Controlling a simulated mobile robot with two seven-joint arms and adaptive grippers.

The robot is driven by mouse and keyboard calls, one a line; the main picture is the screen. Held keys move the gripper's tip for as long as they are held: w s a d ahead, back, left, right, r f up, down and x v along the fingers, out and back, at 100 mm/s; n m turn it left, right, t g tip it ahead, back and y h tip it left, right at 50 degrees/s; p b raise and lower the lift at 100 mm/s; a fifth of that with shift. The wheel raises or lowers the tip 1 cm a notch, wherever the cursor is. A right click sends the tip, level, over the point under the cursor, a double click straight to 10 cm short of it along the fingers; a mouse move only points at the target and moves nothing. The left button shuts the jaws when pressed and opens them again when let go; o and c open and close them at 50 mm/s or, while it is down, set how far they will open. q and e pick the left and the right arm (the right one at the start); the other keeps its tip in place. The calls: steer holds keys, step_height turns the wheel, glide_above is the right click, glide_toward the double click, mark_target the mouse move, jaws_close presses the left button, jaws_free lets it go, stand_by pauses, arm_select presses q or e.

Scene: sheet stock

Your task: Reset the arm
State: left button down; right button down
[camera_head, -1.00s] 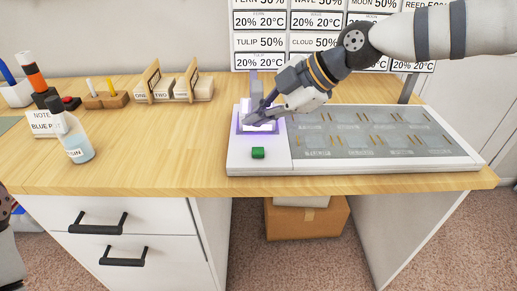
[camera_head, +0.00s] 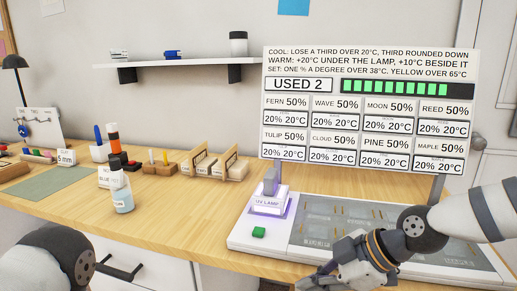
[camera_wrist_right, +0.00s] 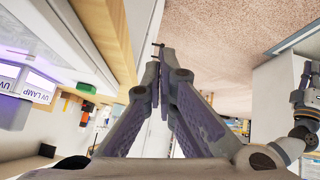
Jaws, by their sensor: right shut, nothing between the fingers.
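My right arm comes in from the right in the head view. Its gripper (camera_head: 328,278) is low at the bottom edge of the picture, by the front edge of the white panel unit (camera_head: 247,236). In the right wrist view the right gripper (camera_wrist_right: 159,58) has its fingers together with nothing between them. The UV lamp (camera_head: 270,202) stands at the left end of the panel unit, apart from the gripper. The lamp also shows at the left of the right wrist view (camera_wrist_right: 36,93).
A sign board (camera_head: 368,62) reading "USED 2" stands behind the panel unit. A green button (camera_head: 259,232) is in front of the lamp. A bottle (camera_head: 122,197), wooden racks (camera_head: 202,160) and a green mat (camera_head: 50,187) are on the desk (camera_head: 185,225) to the left.

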steer(key=s+a+f+m+g+h, duration=0.3)
steer(key=s+f+m, duration=0.6)
steer(key=s+f, duration=0.9)
steer(key=s+d+f+m+g+h, duration=0.1)
steer(key=s+d+m, duration=0.3)
steer(key=s, duration=0.5)
steer(key=s+d+f+m+g+h, duration=0.1)
steer(key=s+d+f+m+h, duration=0.2)
steer(key=s+d, duration=0.6)
steer(key=shift+s+f+m+g+h, duration=0.3)
steer(key=shift+s+m+g, duration=0.1)
steer(key=shift+s+m, duration=0.1)
